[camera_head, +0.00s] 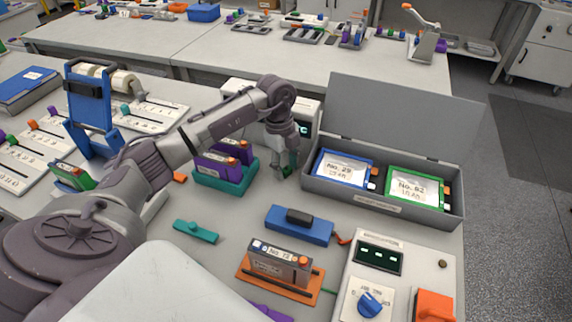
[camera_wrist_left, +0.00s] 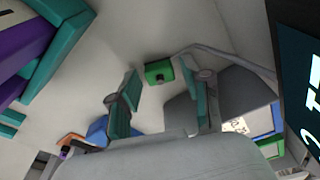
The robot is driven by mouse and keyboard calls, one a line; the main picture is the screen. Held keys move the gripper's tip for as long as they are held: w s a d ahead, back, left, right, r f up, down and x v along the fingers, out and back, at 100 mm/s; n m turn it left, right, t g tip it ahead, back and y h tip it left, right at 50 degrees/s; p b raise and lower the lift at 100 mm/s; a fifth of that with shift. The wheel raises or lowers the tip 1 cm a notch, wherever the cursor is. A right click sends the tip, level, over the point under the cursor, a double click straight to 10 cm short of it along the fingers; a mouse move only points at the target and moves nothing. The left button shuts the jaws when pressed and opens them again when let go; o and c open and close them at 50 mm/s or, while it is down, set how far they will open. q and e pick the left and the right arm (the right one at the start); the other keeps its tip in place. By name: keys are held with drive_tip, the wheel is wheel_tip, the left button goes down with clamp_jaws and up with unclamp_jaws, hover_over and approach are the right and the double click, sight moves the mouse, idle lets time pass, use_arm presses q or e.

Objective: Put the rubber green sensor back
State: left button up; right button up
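The small green sensor (camera_wrist_left: 159,72) lies on the pale bench in the left wrist view, with a grey cable leading off to the right. My left gripper (camera_wrist_left: 162,88) is open, its teal-padded fingers on either side of the sensor in the picture, with gaps to both pads. I cannot tell how far above the bench the fingertips are. In the head view my left gripper (camera_head: 286,165) points down between the teal holder and the grey open box; the sensor is mostly hidden there. My right gripper is not in view.
The teal holder (camera_head: 222,181) with purple cells stands left of the gripper. The grey box (camera_head: 430,211) with blue and green packs stands right. A display unit (camera_head: 308,112) is behind. A blue block (camera_head: 299,228) and an orange tray (camera_head: 262,288) lie in front.

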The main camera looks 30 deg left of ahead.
use_arm(q)
drive_tip(key=shift+r, duration=0.2)
drive_tip(key=shift+w+r, duration=0.1)
drive_tip(key=shift+r, duration=0.2)
wheel_tip(320, 180, up, 11)
drive_tip(key=a+b, duration=0.1)
drive_tip(key=b, duration=0.1)
drive_tip(key=shift+a, duration=0.4)
